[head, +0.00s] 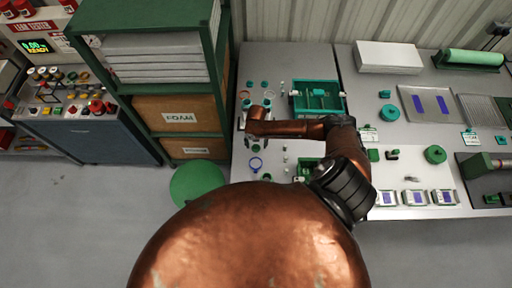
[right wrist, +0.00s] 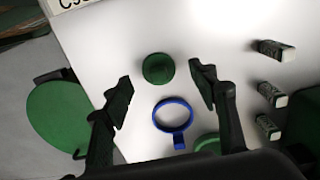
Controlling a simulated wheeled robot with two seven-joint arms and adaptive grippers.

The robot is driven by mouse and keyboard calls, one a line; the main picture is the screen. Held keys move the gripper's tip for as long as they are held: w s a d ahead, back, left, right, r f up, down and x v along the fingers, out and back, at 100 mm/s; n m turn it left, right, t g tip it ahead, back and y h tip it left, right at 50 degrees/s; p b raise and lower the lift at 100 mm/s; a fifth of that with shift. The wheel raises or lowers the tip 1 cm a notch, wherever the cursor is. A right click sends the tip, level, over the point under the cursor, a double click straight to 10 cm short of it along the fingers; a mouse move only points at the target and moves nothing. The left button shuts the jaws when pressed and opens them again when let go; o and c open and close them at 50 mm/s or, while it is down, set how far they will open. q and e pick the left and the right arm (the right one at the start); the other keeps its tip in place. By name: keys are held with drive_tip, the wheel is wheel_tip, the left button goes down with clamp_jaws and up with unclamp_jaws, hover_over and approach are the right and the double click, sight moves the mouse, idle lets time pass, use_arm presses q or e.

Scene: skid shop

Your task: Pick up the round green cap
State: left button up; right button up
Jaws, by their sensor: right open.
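The round green cap (right wrist: 158,68) lies flat on the white tabletop in the right wrist view. It sits between and just beyond the fingertips of my right gripper (right wrist: 162,90), apart from both. That gripper is open and empty, pointing down at the table. In the head view my right gripper (head: 256,146) is over the left part of the table and largely covers the cap's spot. My left gripper is not in view.
A blue ring with a handle (right wrist: 172,115) lies close to the cap. A green stool (head: 197,187) is beside the table's left edge. A green tray (head: 317,98) lies farther back, and a green shelf (head: 160,75) stands left.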

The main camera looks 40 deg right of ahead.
wheel_tip(320, 180, down, 2)
drive_tip(key=shift+w+f, duration=0.1)
drive_tip(key=c, duration=0.8)
drive_tip(key=shift+c, duration=0.2)
